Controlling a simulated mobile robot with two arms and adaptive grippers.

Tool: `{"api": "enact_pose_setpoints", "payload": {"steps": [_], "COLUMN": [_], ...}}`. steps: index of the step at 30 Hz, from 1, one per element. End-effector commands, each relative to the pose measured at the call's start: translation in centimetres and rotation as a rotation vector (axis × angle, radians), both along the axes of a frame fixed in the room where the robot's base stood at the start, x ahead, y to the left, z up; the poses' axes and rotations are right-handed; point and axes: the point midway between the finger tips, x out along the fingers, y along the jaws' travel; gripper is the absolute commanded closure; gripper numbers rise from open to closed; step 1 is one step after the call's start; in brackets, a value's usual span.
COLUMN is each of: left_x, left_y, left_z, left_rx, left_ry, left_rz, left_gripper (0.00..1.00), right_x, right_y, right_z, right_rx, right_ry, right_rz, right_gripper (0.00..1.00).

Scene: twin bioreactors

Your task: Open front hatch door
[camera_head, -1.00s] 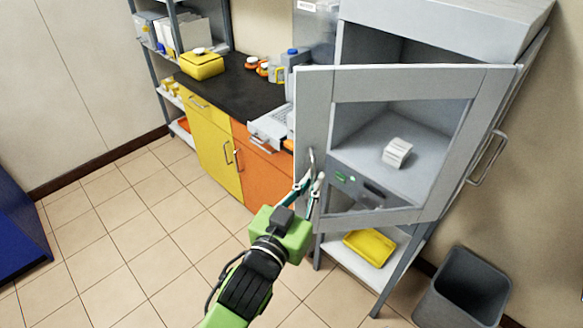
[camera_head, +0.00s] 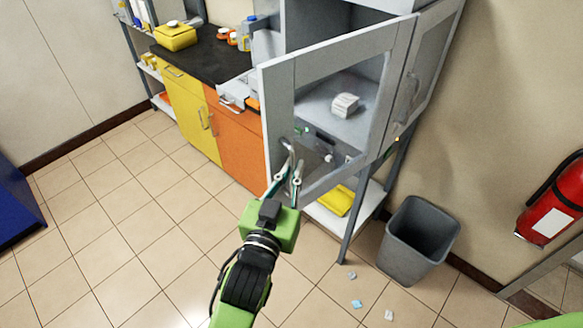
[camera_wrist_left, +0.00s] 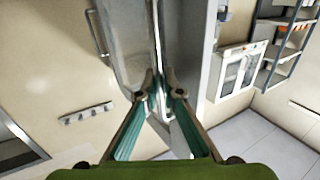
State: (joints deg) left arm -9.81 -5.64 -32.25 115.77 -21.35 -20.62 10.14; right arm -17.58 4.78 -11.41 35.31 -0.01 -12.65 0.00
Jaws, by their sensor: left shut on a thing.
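The front hatch door (camera_head: 278,115) is a grey frame with a clear pane on the glovebox-like cabinet (camera_head: 300,28). It stands swung out from the cabinet front, hinged on its right side. My left gripper (camera_head: 285,172) is shut on the door's curved metal handle (camera_head: 289,150), near the free left edge. A white block (camera_head: 344,105) lies inside the cabinet. My right gripper is out of view.
A grey bin (camera_head: 418,240) stands right of the cabinet, with small scraps (camera_head: 356,303) on the floor. A fire extinguisher (camera_head: 553,208) hangs on the right wall. Yellow and orange cupboards (camera_head: 235,142) stand left.

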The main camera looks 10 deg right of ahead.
Motion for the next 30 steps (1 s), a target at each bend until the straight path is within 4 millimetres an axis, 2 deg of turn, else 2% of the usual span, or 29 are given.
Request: {"api": "enact_pose_setpoints", "payload": {"steps": [15,16,17,26,30], "left_x": [0.1,0.1,0.1,0.0,-0.8], "left_y": [-0.1,-0.1,-0.1,-0.1,0.3], "left_z": [0.2,0.2,0.2,0.2,0.1], "left_rx": [-0.002,-0.002,-0.002,-0.003,-0.002], "left_ry": [-0.005,-0.005,-0.005,-0.003,-0.002], "left_rz": [-0.001,-0.001,-0.001,-0.001,0.000], "left_gripper": [1.00,0.88,0.86,0.86,0.86], "right_x": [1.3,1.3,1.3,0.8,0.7], "right_y": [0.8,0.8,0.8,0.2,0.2], "right_z": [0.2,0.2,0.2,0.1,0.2], "right_rx": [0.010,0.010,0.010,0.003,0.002], "right_ry": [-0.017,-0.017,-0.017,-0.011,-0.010], "right_rz": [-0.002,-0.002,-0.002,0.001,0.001], "right_gripper": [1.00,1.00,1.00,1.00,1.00]}}
